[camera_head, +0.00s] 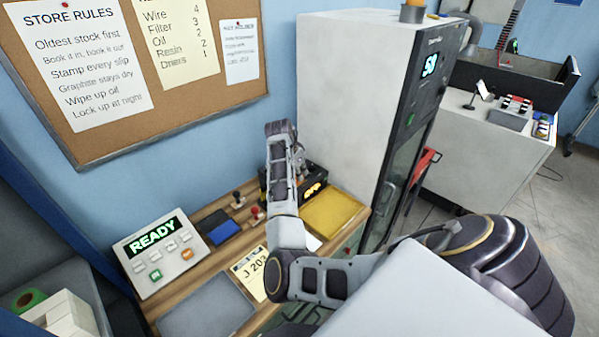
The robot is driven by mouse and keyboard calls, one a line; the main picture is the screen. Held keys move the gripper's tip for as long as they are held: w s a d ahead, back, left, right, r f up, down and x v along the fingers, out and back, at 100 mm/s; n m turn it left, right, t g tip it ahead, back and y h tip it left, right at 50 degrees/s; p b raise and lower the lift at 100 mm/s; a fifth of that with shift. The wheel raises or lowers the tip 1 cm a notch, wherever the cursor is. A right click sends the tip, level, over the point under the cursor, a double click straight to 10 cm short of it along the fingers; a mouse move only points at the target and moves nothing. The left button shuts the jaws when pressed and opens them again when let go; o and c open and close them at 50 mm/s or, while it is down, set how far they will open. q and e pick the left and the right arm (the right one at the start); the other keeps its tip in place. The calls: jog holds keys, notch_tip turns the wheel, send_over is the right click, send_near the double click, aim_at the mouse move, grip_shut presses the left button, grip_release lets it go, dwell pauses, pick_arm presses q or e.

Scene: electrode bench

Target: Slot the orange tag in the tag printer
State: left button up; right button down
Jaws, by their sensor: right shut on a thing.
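My right arm comes in from the right, and its forearm rises over the bench. My right gripper (299,166) points down behind the wrist, close above a black box (316,187) with a yellow patch on its front. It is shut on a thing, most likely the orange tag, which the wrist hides. No loose orange tag shows clearly elsewhere. A grey console (157,258) reading READY, with several keys, stands at the bench's left. I cannot tell for sure whether the console or the black box is the tag printer. My left gripper is not in view.
A yellow tray (333,212) lies right of my forearm. A blue pad (224,231) and stamps (238,199) lie left of it. A card marked J 203 (247,272) and grey mat (207,306) are in front. A tall white cabinet (345,95) bounds the right.

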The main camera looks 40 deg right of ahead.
jog(key=shift+f, duration=0.4)
dwell(0.3)
jog(key=c, duration=1.4)
grip_release()
jog(key=shift+r, duration=0.15)
jog(key=shift+v, duration=5.85)
jog(key=shift+a, duration=0.1)
